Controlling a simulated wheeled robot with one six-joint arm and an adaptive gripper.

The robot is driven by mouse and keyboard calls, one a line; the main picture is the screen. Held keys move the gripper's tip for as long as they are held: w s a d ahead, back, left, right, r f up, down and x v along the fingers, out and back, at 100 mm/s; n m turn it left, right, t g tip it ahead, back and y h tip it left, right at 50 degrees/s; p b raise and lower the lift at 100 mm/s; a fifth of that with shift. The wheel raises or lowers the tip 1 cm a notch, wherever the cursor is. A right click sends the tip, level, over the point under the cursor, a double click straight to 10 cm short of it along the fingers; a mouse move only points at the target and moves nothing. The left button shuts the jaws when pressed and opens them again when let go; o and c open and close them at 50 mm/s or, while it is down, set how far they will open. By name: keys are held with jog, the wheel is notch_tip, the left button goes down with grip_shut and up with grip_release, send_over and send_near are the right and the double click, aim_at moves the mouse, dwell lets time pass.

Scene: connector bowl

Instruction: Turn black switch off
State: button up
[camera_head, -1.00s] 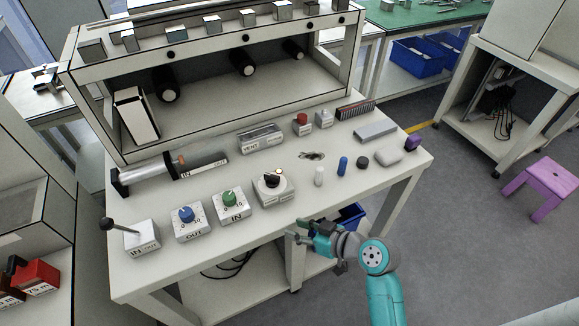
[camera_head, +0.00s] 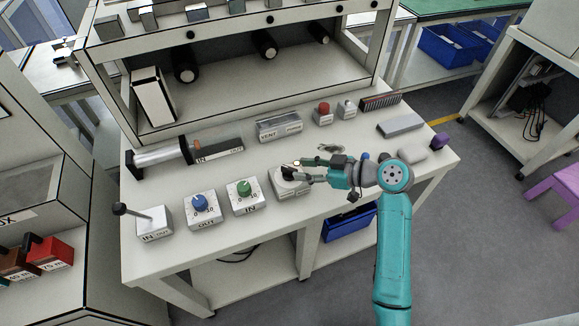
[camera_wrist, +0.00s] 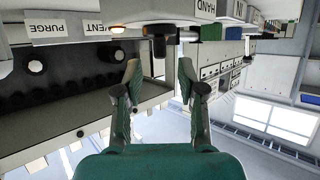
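The black switch (camera_head: 288,168) sits on top of a light grey box (camera_head: 290,187), right of the green-knob box in the head view. My gripper (camera_head: 299,170) is at the switch, reaching in from the right. In the wrist view my gripper (camera_wrist: 158,72) has its two fingers apart, with the switch in line with the gap between them. I cannot tell whether a finger touches it. The fingers partly hide the switch in the head view.
The green-knob box (camera_head: 245,194), the blue-knob box (camera_head: 202,209) and a lever box (camera_head: 153,223) stand to the left. A VENT/PURGE block (camera_head: 279,128) and a red-button box (camera_head: 323,113) are behind. The table front is clear.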

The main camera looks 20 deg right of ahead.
aim_at(291, 168)
jog(key=shift+x, duration=2.65)
grip_shut()
